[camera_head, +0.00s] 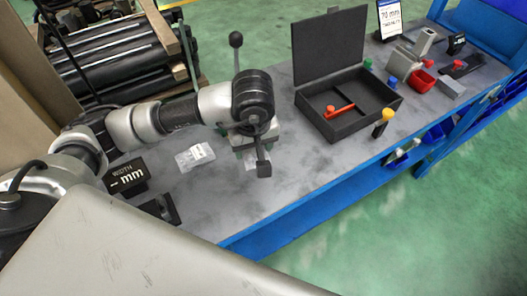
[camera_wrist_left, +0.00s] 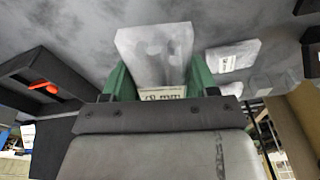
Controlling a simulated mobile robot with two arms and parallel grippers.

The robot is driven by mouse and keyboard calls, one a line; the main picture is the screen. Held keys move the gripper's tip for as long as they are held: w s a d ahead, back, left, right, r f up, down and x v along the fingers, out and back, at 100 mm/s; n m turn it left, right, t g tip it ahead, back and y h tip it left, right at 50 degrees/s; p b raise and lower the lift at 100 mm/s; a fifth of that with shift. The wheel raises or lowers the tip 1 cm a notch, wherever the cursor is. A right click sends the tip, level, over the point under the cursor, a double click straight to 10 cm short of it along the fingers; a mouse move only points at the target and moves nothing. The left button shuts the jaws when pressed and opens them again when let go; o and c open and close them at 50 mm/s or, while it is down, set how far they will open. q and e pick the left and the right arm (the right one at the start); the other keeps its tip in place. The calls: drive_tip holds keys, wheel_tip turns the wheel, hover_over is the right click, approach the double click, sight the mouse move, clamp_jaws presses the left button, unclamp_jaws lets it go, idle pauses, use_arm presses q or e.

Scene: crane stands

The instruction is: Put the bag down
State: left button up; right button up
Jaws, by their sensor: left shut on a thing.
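My left gripper (camera_head: 258,160) is over the grey bench top, pointing down. In the left wrist view, its two green fingers (camera_wrist_left: 158,78) are shut on a clear plastic bag (camera_wrist_left: 155,45) with a white printed label. In the head view, the arm hides most of this bag, and a pale bit of it (camera_head: 249,162) shows under the gripper. I cannot tell whether the bag touches the bench. A second clear bag with a label (camera_head: 195,157) lies flat on the bench left of the gripper; it also shows in the left wrist view (camera_wrist_left: 233,56). My right gripper is not in view.
An open black case (camera_head: 325,125) with a red tool stands right of the gripper. A black "WIDTH mm" block (camera_head: 126,178) is at the left. A yellow-topped tool (camera_head: 383,122), red bin (camera_head: 421,81) and sign (camera_head: 390,18) are further right. Bare bench (camera_head: 290,175) lies in front.

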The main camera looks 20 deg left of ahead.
use_arm(q)
drive_tip(key=w+d+n+g+b, duration=0.1)
drive_tip(key=w+d+n+g, duration=0.15)
drive_tip(key=w+n, duration=0.7)
drive_tip(key=w+d+n+g+b, duration=0.15)
drive_tip(key=d+n, duration=0.25)
drive_tip(key=n, duration=1.3)
drive_tip(key=n+t+h+p, duration=0.15)
drive_tip(key=n+p, duration=0.25)
drive_tip(key=n, duration=0.8)
hover_over(276, 171)
drive_tip(key=shift+h, duration=0.45)
drive_tip(key=f, duration=0.5)
drive_tip(key=shift+w+a+f, duration=0.1)
drive_tip(key=shift+w+f, duration=0.25)
drive_tip(key=shift+s+a+f, duration=0.1)
drive_tip(key=shift+s+f, duration=0.1)
drive_tip(key=shift+f+p, duration=0.35)
drive_tip(key=shift+p, duration=0.05)
wheel_tip(276, 171, down, 2)
drive_tip(key=shift+f+p, duration=0.25)
drive_tip(key=shift+p, duration=0.1)
drive_tip(key=shift+f, duration=0.5)
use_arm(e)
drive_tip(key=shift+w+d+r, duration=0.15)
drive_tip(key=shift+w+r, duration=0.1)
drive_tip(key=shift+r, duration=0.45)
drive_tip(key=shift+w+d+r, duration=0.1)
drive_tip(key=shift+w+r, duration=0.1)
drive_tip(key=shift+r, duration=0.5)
